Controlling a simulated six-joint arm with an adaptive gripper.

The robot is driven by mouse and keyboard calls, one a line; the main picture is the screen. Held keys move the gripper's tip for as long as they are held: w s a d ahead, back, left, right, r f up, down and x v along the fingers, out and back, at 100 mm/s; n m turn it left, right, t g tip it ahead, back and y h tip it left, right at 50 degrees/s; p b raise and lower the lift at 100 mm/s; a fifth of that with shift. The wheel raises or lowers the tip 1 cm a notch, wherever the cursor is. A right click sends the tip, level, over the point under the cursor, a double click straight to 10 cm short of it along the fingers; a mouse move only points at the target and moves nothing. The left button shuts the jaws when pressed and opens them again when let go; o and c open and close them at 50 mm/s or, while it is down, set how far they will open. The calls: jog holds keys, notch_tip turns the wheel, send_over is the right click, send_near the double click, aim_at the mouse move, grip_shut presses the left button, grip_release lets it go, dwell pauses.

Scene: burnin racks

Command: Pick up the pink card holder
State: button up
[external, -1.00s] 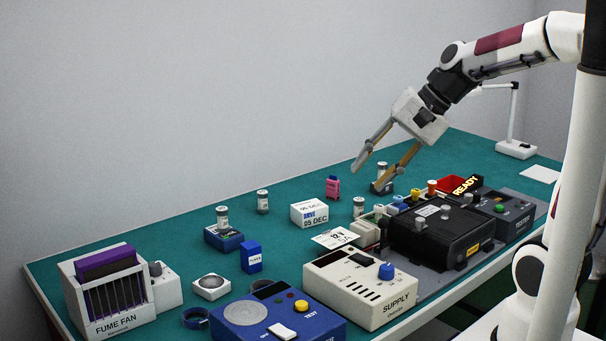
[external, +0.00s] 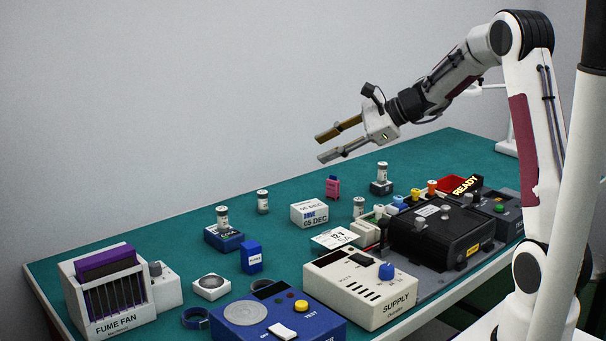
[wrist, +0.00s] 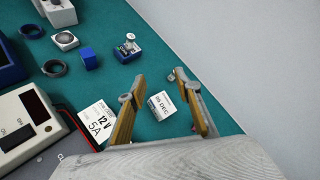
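The pink card holder (external: 332,187) stands upright on the green bench top in the external view, behind and to the right of the white date block (external: 309,213). My gripper (external: 319,148) is open and empty, in the air above the bench and apart from the holder. In the wrist view my gripper's two fingers (wrist: 159,76) are spread, with the date block (wrist: 162,104) showing between them. There the holder is mostly hidden; a small pinkish patch shows beside the right finger.
Small jars (external: 262,202) stand around the holder, one on a dark block (external: 381,187) to its right. A black READY unit (external: 440,235), the white supply box (external: 345,295), a blue tester (external: 275,318) and the fume fan (external: 118,300) line the front. Bench behind the holder is clear.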

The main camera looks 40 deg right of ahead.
jog(key=w+d+f+m+t+h, duration=0.1)
jog(key=w+d+f+m+t, duration=0.1)
jog(key=w+d+f+m, duration=0.5)
jog(key=m+t+h, duration=0.1)
jog(key=m+h, duration=0.2)
jog(key=m, duration=0.1)
send_over(338, 186)
jog(key=s, duration=0.3)
notch_tip(338, 186, down, 4)
jog(key=shift+s+d, duration=0.15)
jog(key=shift+d, duration=0.3)
jog(key=shift+f, duration=0.15)
jog(key=shift+f, duration=2.8)
jog(key=shift+f, duration=0.1)
jog(key=shift+f, duration=0.55)
jog(key=shift+x, duration=2.5)
jog(key=shift+a+r, duration=0.1)
jog(key=shift+r, duration=0.05)
